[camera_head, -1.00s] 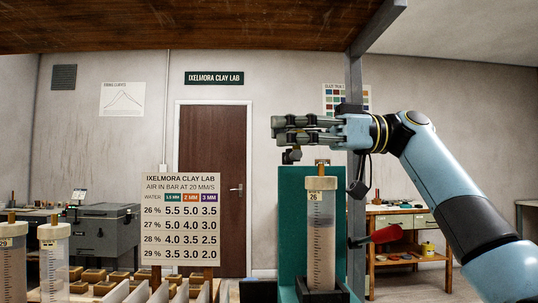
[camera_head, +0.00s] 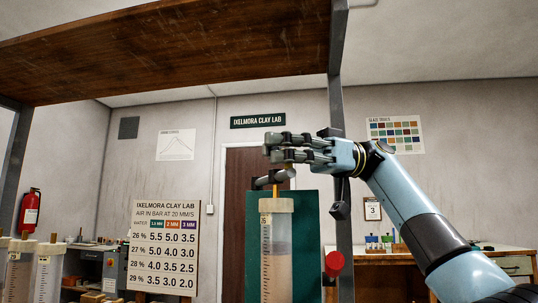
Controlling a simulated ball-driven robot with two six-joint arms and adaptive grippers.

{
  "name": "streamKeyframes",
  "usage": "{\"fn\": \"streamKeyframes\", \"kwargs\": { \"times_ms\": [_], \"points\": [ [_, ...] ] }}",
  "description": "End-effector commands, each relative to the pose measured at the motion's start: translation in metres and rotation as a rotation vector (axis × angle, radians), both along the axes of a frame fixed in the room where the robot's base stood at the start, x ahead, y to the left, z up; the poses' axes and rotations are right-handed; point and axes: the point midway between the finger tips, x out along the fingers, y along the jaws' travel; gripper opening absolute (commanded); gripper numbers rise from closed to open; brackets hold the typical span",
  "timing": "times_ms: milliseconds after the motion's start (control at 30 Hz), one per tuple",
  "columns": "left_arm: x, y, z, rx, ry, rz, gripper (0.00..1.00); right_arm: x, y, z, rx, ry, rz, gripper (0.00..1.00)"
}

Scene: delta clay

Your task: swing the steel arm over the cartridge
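The clay-filled cartridge (camera_head: 277,258), a clear tube with a pale cap and a small tag, stands upright in front of a green panel (camera_head: 309,232). My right gripper (camera_head: 280,148) is above the cartridge's cap, its fingers pointing left and seen from the side. I cannot tell whether they are open or hold anything. A short dark metal piece (camera_head: 269,180) shows just below the fingers, over the cap; it may be part of the steel arm, but I cannot tell. My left gripper is out of view.
A red knob (camera_head: 334,261) sits right of the cartridge. A grey post (camera_head: 337,65) stands behind my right wrist, and a wooden shelf (camera_head: 170,50) hangs overhead. The ratio board (camera_head: 163,247) and more clear cartridges (camera_head: 47,272) stand on the left.

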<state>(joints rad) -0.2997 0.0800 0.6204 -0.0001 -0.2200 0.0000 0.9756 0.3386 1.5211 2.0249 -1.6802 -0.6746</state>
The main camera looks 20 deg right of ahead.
Motion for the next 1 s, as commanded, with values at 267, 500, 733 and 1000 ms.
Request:
{"fn": "streamKeyframes", "kwargs": {
  "times_ms": [267,500,733,1000],
  "points": [
    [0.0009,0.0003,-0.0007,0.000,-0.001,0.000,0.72,0.0001,-0.0027,0.0004,0.000,0.001,0.003,0.00],
    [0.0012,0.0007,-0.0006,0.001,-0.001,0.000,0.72,0.0002,-0.0027,0.0006,0.000,0.001,0.002,0.05],
    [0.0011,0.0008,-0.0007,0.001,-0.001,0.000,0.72,0.0000,-0.0024,0.0002,0.000,0.001,0.003,0.36],
    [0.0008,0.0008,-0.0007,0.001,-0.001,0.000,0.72,-0.0003,-0.0023,0.0000,0.000,0.001,0.004,0.47]
  ]
}}
